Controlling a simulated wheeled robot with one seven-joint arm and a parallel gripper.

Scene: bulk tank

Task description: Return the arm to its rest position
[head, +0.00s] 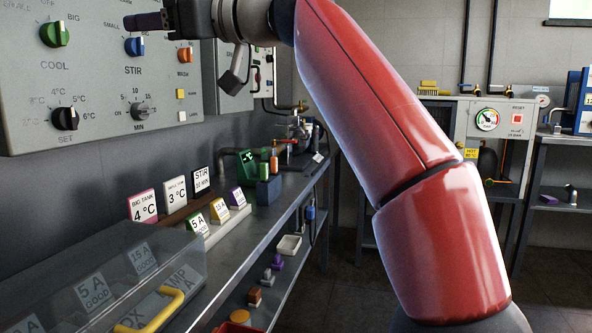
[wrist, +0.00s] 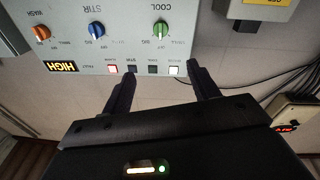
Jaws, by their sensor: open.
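My red and grey arm (head: 390,110) reaches up from the lower right and across the top of the head view. My gripper (head: 140,21) is at the upper left there, in front of the grey control panel (head: 95,85). Its dark fingers show just above the blue STIR knob (head: 134,46). In the wrist view my gripper (wrist: 160,75) is open, its two fingers spread wide with nothing between them. The panel appears upside down there, with the green COOL knob (wrist: 160,29), the blue knob (wrist: 95,29) and a lit HIGH display (wrist: 63,67).
A metal bench (head: 262,215) below the panel holds small signs, including a 4 °C card (head: 143,206). A clear-lidded box with a yellow handle (head: 165,305) is at the front left. Another bench with a gauge (head: 487,119) stands at the back right.

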